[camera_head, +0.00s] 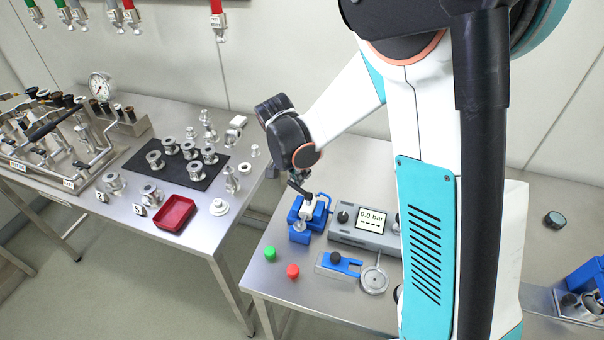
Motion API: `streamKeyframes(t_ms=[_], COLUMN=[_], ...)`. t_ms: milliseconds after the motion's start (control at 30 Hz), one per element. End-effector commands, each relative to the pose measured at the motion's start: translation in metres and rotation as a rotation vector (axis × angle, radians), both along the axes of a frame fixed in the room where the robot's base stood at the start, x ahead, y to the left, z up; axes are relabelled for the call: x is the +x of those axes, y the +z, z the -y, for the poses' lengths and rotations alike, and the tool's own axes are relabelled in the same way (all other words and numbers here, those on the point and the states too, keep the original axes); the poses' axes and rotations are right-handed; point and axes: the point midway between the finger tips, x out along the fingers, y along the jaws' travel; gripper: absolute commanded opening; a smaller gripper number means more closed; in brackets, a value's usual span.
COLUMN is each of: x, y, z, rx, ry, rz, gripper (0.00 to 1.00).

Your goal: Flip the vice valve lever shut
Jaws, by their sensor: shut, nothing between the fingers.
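The blue vice (299,236) stands near the back left of the right-hand metal table. A small pale valve (307,211) is clamped between its blue jaws. My gripper (299,183) is shut and empty, just above and behind the valve at its upper left. The dark valve lever is hard to tell apart from my dark fingers at this size, so I cannot tell its angle or whether my fingers touch it.
A grey gauge box (370,238) reading 0.0 bar stands right of the vice. In front are a green knob (270,253), a red knob (293,271), a blue-handled block (338,264) and a round metal disc (374,281). The left table holds a red tray (174,213) and metal fittings.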

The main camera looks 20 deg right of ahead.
Motion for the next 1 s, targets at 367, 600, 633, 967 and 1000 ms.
streamKeyframes(t_ms=[367,600,633,967,1000], x=[-0.003,-0.007,-0.008,-0.007,-0.005], y=[-0.001,-0.001,-0.001,0.000,-0.001], z=[-0.016,-0.028,-0.028,-0.027,-0.026], rx=[0.001,0.000,0.000,0.000,0.000], ry=[0.262,0.357,0.356,0.353,0.353], rz=[0.000,0.000,0.000,0.000,0.000], gripper=[0.00,0.00,0.00,0.00,0.00])
